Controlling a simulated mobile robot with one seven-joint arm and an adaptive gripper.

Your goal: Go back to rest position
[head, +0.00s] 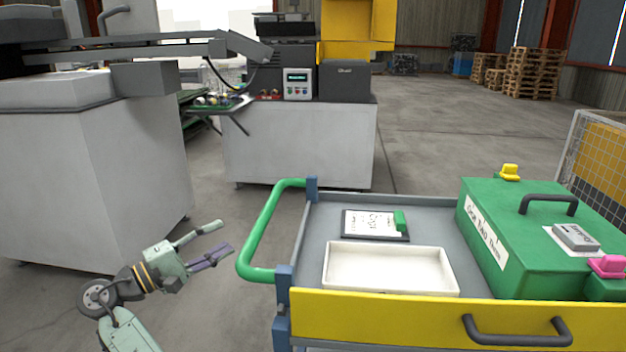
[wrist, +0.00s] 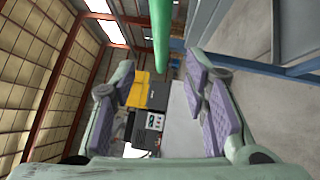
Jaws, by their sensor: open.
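My gripper (head: 221,243) is open and empty, held in the air left of the cart. Its fingers point right, towards the cart's green handle (head: 258,232), and are apart from it. In the wrist view my gripper (wrist: 165,100) shows two spread fingers with purple pads and nothing between them. The green handle also shows at the top of the wrist view (wrist: 160,30), beyond the fingers.
The cart holds a white tray (head: 390,292), a clipboard (head: 365,223) and a green box (head: 500,235). Its yellow front (head: 400,315) has a dark handle. Grey machines (head: 90,170) stand at left and back. Floor shows between them and the cart.

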